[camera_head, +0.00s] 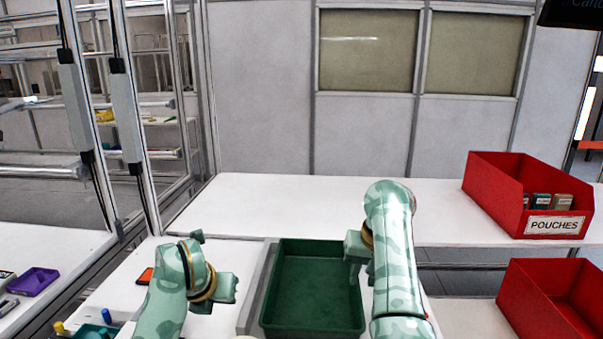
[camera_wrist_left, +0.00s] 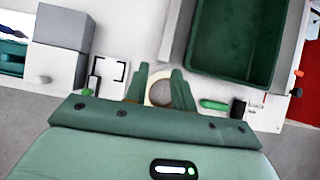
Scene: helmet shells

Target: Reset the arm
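My left gripper (camera_head: 215,268) is over the white table, left of the green tray, with its fingers apart. In the left wrist view its two fingers (camera_wrist_left: 160,88) also stand apart. A pale ring-shaped thing (camera_wrist_left: 152,98) shows between them; I cannot tell its height, but no finger clearly grips it. My right gripper (camera_head: 357,258) points down over the right edge of the green tray (camera_head: 273,318). Its fingertips are partly hidden, and I see no object in it. The tray looks empty.
A red bin labelled POUCHES (camera_head: 485,195) holds several small boxes at the right. Another red bin (camera_head: 520,300) is in front of it. A purple tray (camera_head: 35,282) lies far left. A green object (camera_wrist_left: 214,105) lies near the tray.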

